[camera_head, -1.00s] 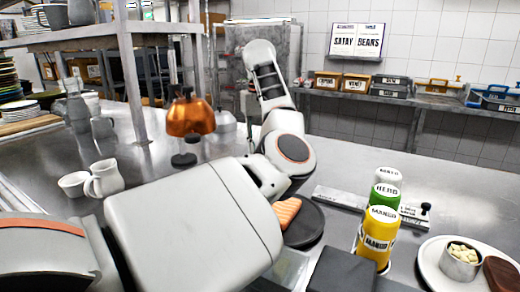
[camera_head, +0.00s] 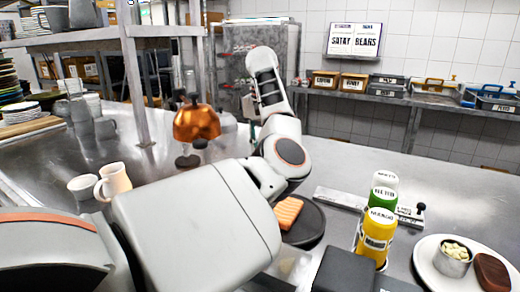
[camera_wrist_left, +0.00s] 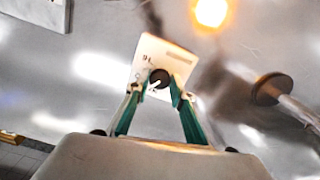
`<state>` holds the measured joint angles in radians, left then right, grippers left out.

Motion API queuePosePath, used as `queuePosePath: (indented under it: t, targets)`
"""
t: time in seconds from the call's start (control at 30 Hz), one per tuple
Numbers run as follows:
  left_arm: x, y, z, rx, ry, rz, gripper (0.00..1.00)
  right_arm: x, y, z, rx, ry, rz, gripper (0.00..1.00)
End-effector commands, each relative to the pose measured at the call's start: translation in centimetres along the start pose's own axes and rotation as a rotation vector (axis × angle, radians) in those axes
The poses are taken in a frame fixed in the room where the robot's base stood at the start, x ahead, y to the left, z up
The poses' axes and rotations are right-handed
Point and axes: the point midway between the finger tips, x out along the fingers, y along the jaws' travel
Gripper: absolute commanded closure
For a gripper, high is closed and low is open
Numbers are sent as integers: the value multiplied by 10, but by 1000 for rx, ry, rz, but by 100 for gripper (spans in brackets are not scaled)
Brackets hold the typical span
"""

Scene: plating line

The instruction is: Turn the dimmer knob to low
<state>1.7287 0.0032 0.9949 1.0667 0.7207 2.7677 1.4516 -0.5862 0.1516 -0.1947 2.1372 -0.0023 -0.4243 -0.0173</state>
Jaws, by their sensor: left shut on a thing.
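The dark round dimmer knob (camera_wrist_left: 159,78) sits on a pale plate (camera_wrist_left: 178,58) with small marks too blurred to read. A light line shows on the knob, but I cannot tell which setting it marks. My left gripper (camera_wrist_left: 158,92), with green fingers, is closed around the knob in the left wrist view. In the head view my left arm reaches in from the left and hides the knob and most of that gripper. A copper lamp (camera_head: 196,122) hangs left of the arm. A lit bulb glows in the left wrist view (camera_wrist_left: 210,12).
A dark pan (camera_head: 305,226) with an orange-brown food piece lies beside my arm. Labelled bottles (camera_head: 377,232) stand to its right, near a white plate (camera_head: 428,268) with a small cup. Pale cups (camera_head: 113,179) stand at left.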

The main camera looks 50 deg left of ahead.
Motion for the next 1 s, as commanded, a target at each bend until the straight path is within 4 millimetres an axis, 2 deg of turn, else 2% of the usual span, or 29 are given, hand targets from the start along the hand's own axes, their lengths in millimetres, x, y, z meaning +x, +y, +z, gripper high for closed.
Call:
queuePosePath:
  t: [0.2,0.5,1.0]
  targets:
    - [-3,0,0,183,3,1,98,-2,0,-3,6,-1,4,60]
    - [-2,0,0,362,2,1,98,-7,-2,6,10,-22,2,60]
    - [0,0,0,443,1,0,98,-6,-1,11,3,-31,2,60]
